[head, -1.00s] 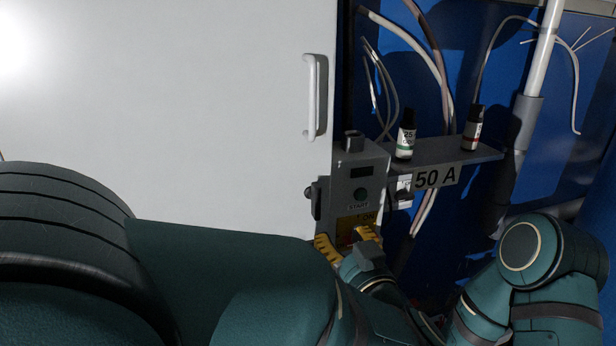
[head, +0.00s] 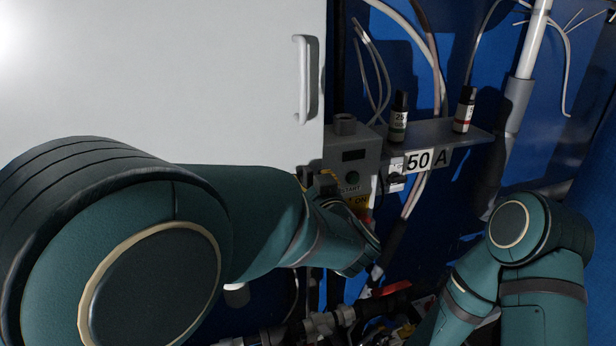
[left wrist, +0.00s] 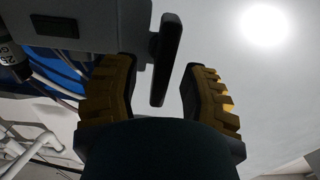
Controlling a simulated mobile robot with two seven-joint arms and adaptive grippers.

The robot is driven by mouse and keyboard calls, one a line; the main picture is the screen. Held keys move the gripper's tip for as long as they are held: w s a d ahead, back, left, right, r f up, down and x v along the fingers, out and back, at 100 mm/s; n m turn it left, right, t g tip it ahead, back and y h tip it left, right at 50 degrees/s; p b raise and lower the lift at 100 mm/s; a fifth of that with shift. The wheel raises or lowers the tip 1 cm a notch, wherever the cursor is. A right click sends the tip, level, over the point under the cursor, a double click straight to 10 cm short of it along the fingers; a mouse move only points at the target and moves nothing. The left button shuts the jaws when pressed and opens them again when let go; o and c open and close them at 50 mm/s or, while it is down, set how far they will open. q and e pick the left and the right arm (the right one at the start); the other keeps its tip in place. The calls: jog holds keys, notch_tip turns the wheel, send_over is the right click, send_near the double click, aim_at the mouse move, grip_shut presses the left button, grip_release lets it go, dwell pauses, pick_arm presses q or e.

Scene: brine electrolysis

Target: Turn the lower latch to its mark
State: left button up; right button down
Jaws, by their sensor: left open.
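A black latch lever (left wrist: 168,58) stands out from the side of the grey control box (left wrist: 95,28) in the left wrist view, against the white door. It is slightly tilted from the vertical in that picture. My left gripper (left wrist: 161,68) is open, with its yellow ribbed fingers on either side of the lever's free end and a gap visible on both sides. I cannot tell the depth between them. In the head view my left gripper (head: 327,180) is at the box's lower left, and my arm hides most of it and the latch. No mark is discernible. My right gripper is out of view.
The white door (head: 150,80) has a handle (head: 305,80). The control box (head: 352,160) stands beside a shelf (head: 440,131) with two small bottles (head: 398,117) (head: 464,109) and a 50 A label. Cables hang behind. Dark clutter lies below.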

pick_arm(q)
jog(key=shift+w+a, duration=0.15)
jog(key=shift+w, duration=0.15)
jog(key=shift+c, duration=0.4)
grip_shut()
